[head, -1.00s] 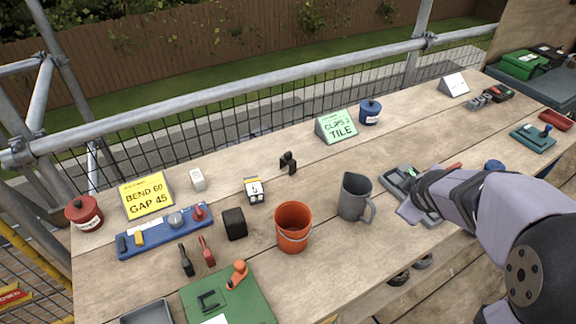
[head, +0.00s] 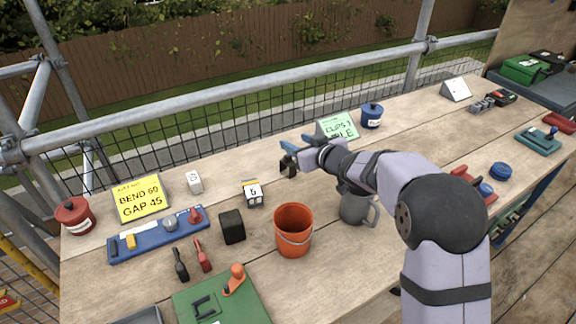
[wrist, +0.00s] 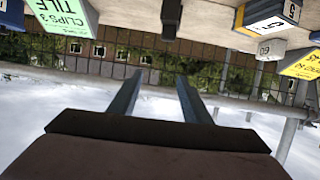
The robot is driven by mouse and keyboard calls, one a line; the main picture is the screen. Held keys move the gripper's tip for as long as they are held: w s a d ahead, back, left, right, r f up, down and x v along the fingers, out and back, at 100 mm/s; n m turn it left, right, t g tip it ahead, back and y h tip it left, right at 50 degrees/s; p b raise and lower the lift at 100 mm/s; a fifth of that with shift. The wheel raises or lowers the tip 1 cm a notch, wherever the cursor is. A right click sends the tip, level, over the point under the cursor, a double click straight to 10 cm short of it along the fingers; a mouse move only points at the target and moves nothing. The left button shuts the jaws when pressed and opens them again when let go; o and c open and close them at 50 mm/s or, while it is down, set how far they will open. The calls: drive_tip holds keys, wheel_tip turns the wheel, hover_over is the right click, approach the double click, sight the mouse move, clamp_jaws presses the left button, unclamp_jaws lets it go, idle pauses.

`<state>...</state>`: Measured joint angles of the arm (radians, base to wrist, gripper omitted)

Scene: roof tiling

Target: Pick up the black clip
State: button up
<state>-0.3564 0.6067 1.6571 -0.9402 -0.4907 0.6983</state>
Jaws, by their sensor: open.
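The black clip (head: 287,168) stands upright on the wooden bench near its back edge, left of the green "CLIPS 3 TILE" sign. In the wrist view the clip (wrist: 171,18) shows upside down at the top, ahead of and between the finger lines. My gripper (head: 297,143) is open, with two blue fingers apart and nothing between them. In the head view it overlaps the top of the clip. In the wrist view the gripper (wrist: 158,77) has its fingertips short of the clip, and I see no contact.
The green sign (head: 338,127) stands close right of my gripper. A grey jug (head: 354,208) is below my forearm, with an orange bucket (head: 293,230) beside it. A small numbered box (head: 253,193) is left of the clip. Mesh and a scaffold rail (head: 220,95) run behind the bench.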

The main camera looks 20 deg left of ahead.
sight(289, 158)
drive_tip(key=shift+a+f+b, duration=0.2)
drive_tip(key=shift+f+b, duration=0.2)
drive_tip(key=shift+f, duration=3.1)
drive_tip(key=shift+p+x, duration=0.45)
drive_tip(key=shift+x, duration=2.1)
drive_tip(key=c, duration=1.1)
